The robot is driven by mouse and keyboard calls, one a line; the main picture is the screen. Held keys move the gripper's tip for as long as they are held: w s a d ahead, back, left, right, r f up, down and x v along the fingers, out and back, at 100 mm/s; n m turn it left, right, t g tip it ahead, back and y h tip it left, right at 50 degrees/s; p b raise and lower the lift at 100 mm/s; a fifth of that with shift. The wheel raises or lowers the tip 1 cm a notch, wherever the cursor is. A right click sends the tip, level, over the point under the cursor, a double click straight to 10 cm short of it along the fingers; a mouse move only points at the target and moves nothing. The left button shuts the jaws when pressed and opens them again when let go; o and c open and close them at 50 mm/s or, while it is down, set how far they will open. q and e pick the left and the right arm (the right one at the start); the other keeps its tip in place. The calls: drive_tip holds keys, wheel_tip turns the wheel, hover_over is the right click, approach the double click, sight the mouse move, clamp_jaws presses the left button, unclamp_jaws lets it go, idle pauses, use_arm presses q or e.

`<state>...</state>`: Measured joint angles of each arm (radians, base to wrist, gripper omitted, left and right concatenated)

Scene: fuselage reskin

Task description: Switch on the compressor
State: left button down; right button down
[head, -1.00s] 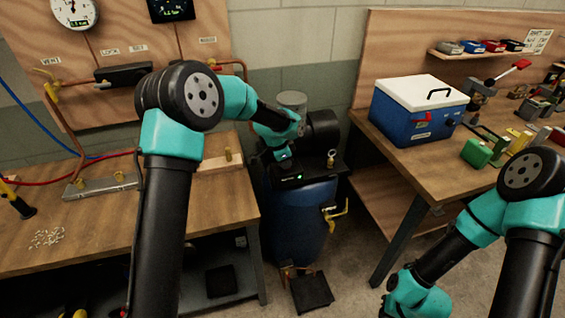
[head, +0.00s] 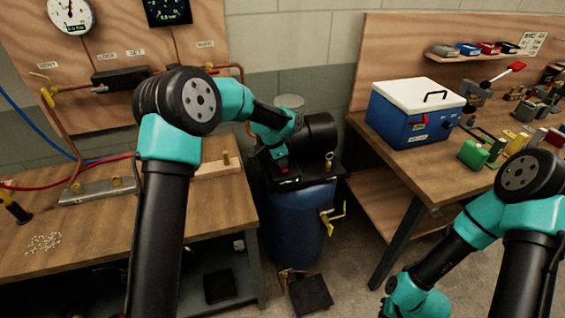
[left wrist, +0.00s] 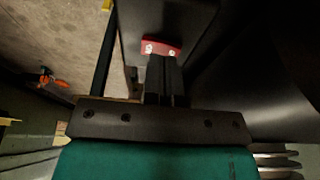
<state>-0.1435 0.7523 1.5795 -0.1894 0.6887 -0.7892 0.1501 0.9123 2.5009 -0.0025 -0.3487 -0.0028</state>
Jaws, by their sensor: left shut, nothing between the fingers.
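The compressor has a blue upright tank (head: 300,225) with a black motor (head: 320,135) and a black top plate, standing on the floor between the two benches. My left gripper (head: 283,171) points down at the left part of that plate. Its fingers are shut and empty, and they also show in the left wrist view (left wrist: 167,75). A red switch (left wrist: 161,46) with two pale spots lies right at the fingertips. I cannot tell whether they touch it. A small green light shows on the plate by the gripper. My right arm is at the lower right; its fingers are not visible.
A brass-coloured valve (head: 330,215) sticks out of the tank's right side. A black pedal-like block (head: 310,296) lies on the floor in front. The left bench (head: 95,235) and the right bench (head: 400,178), with a blue cooler (head: 405,125), flank the compressor.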

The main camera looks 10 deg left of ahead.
use_arm(q)
drive_tip(key=s+d+v, duration=0.1)
drive_tip(key=d+v, duration=0.1)
drive_tip(key=v, duration=1.1)
drive_tip(key=shift+s+r, duration=0.2)
drive_tip(key=shift+s, duration=0.15)
drive_tip(key=shift+a, duration=0.1)
